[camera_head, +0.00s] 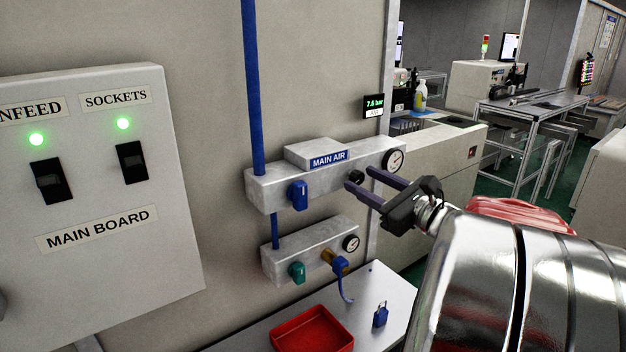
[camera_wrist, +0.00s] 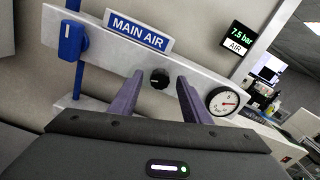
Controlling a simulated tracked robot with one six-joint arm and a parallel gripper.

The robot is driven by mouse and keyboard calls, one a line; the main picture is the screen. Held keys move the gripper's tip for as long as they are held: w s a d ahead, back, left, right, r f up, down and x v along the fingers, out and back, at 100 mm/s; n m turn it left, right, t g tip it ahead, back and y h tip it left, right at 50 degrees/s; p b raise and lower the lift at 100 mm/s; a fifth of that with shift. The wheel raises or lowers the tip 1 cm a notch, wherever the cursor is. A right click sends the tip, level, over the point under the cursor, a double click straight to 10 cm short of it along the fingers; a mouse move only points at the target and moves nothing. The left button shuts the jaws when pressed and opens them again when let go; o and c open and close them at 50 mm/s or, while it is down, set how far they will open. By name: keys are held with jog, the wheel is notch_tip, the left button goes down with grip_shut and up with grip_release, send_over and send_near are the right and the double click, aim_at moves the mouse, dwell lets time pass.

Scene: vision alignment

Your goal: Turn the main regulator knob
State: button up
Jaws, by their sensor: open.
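The main regulator knob (camera_head: 357,177) is a small black ribbed knob on the grey MAIN AIR block (camera_head: 265,192), between the blue valve handle (camera_head: 298,195) and the round gauge (camera_head: 395,161). In the wrist view the knob (camera_wrist: 160,78) sits between and beyond the two purple fingers. My gripper (camera_head: 358,180) is open and empty, its fingers pointing at the block. I cannot tell the exact gap between the fingertips and the knob. The display (camera_head: 374,106) reads 7.5 bar, AIR.
A lower block (camera_head: 282,263) carries a green knob (camera_head: 297,271), a brass fitting with a blue hose, and a gauge. Below, a shelf (camera_head: 385,287) holds a red tray (camera_head: 312,313) and a blue padlock (camera_head: 380,315). The MAIN BOARD panel (camera_head: 90,190) is at left.

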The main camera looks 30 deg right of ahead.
jog(key=shift+w, duration=0.7)
jog(key=c, duration=1)
jog(key=shift+c, duration=0.2)
jog(key=shift+n, duration=0.4)
jog(key=shift+a+n, duration=0.1)
jog(key=shift+n, duration=0.7)
jog(key=o, duration=1)
